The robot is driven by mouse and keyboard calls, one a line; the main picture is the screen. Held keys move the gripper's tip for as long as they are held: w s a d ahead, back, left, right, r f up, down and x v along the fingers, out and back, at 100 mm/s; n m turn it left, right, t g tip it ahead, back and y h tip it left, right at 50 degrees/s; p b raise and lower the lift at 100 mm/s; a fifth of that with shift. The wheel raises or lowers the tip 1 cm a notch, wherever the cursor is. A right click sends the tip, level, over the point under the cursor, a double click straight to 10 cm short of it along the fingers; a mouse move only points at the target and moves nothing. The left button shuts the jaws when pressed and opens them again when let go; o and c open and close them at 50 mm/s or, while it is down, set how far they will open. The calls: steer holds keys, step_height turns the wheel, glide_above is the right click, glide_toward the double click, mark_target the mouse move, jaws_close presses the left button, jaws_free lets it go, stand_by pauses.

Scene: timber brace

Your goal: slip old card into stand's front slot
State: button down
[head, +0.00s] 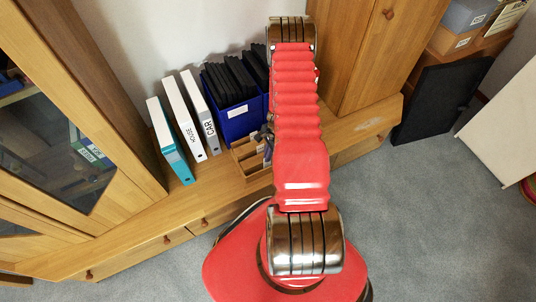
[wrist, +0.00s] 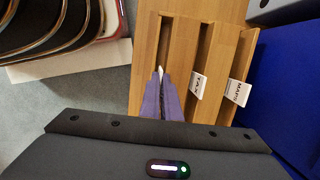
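The light wooden stand (wrist: 145,60) has parallel slots between wooden dividers in the wrist view. In the head view the stand (head: 247,160) is partly hidden behind my red arm. My gripper (wrist: 162,80) has purple fingers closed together over the leftmost slot area of the wrist view. A thin white sliver, seemingly the old card (wrist: 160,71), shows edge-on between the fingertips. Most of it is hidden by the fingers, and I cannot tell how deep it sits in the slot. Two white labels, one reading MAPS (wrist: 237,92) and one less legible (wrist: 198,86), stand at the other slots.
A blue box (head: 240,119) of black folders stands just behind the stand. Left of it are white binders (head: 185,118) and a teal one (head: 170,142). All rest on the low wooden cabinet (head: 150,225). A tall wooden cupboard (head: 375,50) stands at the right.

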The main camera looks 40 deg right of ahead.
steer(key=shift+f, duration=0.5)
steer(key=c, duration=1.9)
jaws_free()
steer(key=shift+o, duration=0.5)
steer(key=o, duration=0.4)
steer(key=shift+c, duration=0.2)
steer(key=shift+r, duration=0.1)
steer(key=shift+w+a+v, duration=0.1)
steer(key=shift+a+v, duration=0.15)
steer(key=shift+v, duration=1.05)
steer(key=shift+w+a+v, duration=0.1)
steer(key=shift+a+v, duration=0.2)
steer(key=shift+v, duration=0.95)
steer(key=shift+a+v, duration=0.25)
steer(key=shift+v, duration=1.05)
steer(key=shift+r, duration=0.2)
